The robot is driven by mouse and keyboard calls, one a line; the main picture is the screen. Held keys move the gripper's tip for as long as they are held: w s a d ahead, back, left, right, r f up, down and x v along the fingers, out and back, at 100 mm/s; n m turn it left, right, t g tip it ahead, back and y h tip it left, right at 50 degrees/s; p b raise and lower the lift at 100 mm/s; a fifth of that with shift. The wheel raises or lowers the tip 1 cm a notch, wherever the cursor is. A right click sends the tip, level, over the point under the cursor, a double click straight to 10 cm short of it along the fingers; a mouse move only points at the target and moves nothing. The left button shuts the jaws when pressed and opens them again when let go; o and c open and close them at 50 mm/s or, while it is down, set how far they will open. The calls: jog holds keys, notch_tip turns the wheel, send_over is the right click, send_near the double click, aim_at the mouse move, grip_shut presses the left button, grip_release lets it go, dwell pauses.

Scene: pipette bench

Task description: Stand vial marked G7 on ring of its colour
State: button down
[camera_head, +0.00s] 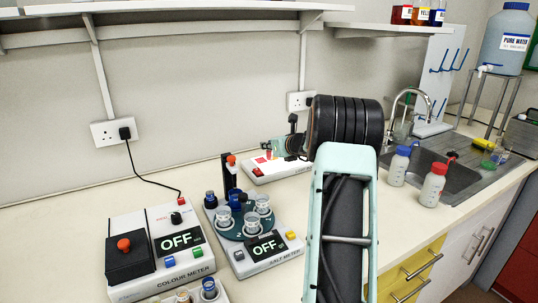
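No G7 marking can be read on any vial, and I cannot pick out coloured rings. A blue-capped vial (209,287) stands in a holder at the bottom edge, beside other vials that are partly cut off. Several clear cups or vials (262,203) sit on the round dark plate of the salt meter (270,262). A dark-capped vial (211,199) stands at that plate's left edge. My gripper (267,146) is raised above the back of the bench, pointing left, small and partly hidden by my arm. Its finger opening and any held thing cannot be made out.
The colour meter (162,285), reading OFF, stands front left. A white device (280,170) lies at the back, below my gripper. The bench at back left is clear. My arm hides the centre.

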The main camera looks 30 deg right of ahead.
aim_at(271, 153)
jog(key=shift+w+d+f, duration=0.1)
jog(key=shift+w+f, duration=0.1)
jog(key=shift+f, duration=0.15)
jog(key=shift+w+d+f+b, duration=0.15)
jog(key=shift+f+b, duration=0.15)
jog(key=shift+f, duration=1.35)
jog(key=shift+f, duration=0.15)
jog(key=c, duration=1.8)
grip_release()
